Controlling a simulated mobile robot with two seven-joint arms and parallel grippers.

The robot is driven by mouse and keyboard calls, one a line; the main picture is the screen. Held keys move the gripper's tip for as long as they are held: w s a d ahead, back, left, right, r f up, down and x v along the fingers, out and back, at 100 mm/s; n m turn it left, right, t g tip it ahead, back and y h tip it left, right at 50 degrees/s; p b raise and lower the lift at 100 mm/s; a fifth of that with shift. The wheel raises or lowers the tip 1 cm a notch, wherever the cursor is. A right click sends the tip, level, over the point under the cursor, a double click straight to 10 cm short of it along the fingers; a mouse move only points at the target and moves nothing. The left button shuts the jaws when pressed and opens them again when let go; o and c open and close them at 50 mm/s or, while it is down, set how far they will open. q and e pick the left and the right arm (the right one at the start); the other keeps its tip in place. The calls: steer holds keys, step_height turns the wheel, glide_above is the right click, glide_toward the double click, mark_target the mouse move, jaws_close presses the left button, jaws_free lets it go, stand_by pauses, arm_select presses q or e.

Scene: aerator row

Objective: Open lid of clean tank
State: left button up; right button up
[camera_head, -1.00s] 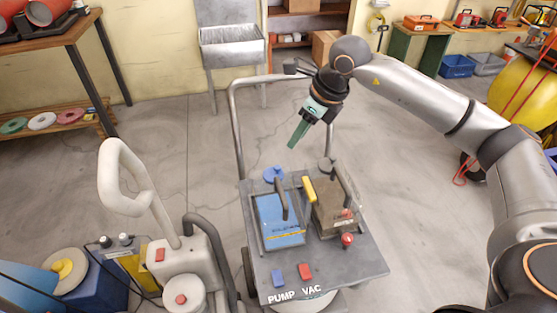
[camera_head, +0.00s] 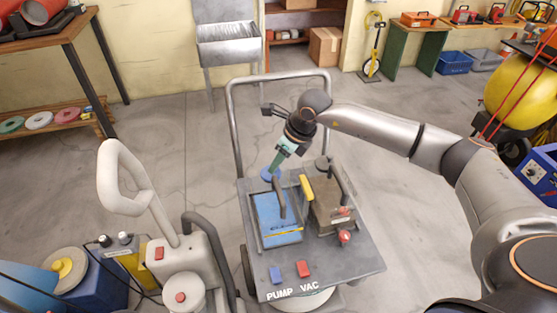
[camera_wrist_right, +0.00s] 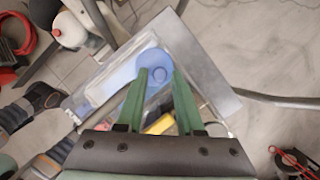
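The blue tank (camera_head: 268,211) with a clear-looking lid sits on the left side of the grey cart (camera_head: 350,262); a dark bar handle (camera_head: 282,204) stands over it. A round blue cap (camera_head: 267,174) is at its far end, partly behind my right gripper (camera_head: 274,172). The brown tank (camera_head: 326,205) stands beside it on the right. In the right wrist view, my right gripper's green fingers (camera_wrist_right: 159,72) are apart and empty, with the blue cap (camera_wrist_right: 152,62) beyond and between the tips. It appears above the cap; contact is not clear. My left gripper is out of view.
A yellow handle (camera_head: 307,188) stands between the tanks. Blue (camera_head: 275,274) and red (camera_head: 304,269) switches are at the cart's front edge. The cart's push bar (camera_head: 236,125) rises behind. A beige machine (camera_head: 195,262) with a hose stands close on the left.

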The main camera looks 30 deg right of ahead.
steer(key=shift+c, duration=0.3)
jaws_close()
